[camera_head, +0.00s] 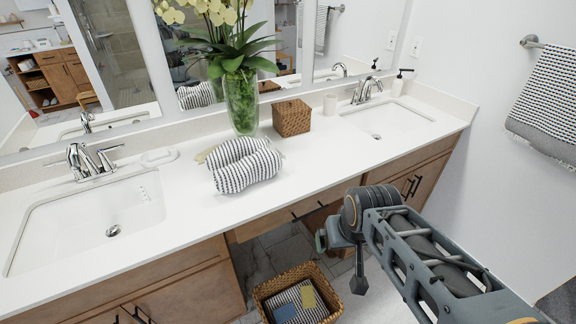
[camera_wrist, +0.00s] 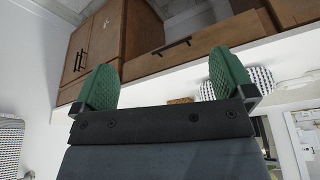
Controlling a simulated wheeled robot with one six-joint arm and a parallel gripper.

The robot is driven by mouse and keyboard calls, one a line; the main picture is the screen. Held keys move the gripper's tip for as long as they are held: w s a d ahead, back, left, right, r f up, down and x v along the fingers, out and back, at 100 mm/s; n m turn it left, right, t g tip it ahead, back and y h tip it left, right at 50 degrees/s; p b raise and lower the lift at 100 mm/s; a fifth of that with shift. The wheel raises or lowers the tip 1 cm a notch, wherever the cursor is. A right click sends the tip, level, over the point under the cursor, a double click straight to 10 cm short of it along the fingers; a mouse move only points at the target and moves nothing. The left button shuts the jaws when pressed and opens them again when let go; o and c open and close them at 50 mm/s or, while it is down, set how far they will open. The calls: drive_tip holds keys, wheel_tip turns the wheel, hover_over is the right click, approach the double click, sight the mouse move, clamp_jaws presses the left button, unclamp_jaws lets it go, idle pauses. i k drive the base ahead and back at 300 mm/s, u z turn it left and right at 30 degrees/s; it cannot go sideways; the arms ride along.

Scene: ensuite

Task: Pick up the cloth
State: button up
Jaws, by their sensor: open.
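Several cloths are in view, and I cannot tell which one the task means. Rolled white and dark striped towels (camera_head: 245,166) lie on the white counter between the two sinks; part of them shows in the wrist view (camera_wrist: 262,80). A striped cloth (camera_head: 290,311) lies in a wicker basket (camera_head: 264,291) on the floor, with a yellow piece (camera_head: 308,297) and a blue piece (camera_head: 285,312) on it. A grey patterned towel (camera_head: 548,105) hangs at the right. My gripper (camera_wrist: 165,82), with green finger pads, is open and empty in front of the counter.
Wooden cabinets (camera_head: 185,285) stand below, with an open gap above the basket. The counter's front strip is clear.

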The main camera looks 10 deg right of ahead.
sight(307, 293)
drive_tip(key=k, duration=1)
drive_tip(key=z, duration=1.5)
drive_tip(key=i, duration=1.2)
drive_tip(key=u, duration=2.55)
drive_tip(key=i, duration=0.5)
drive_tip(key=u, duration=0.1)
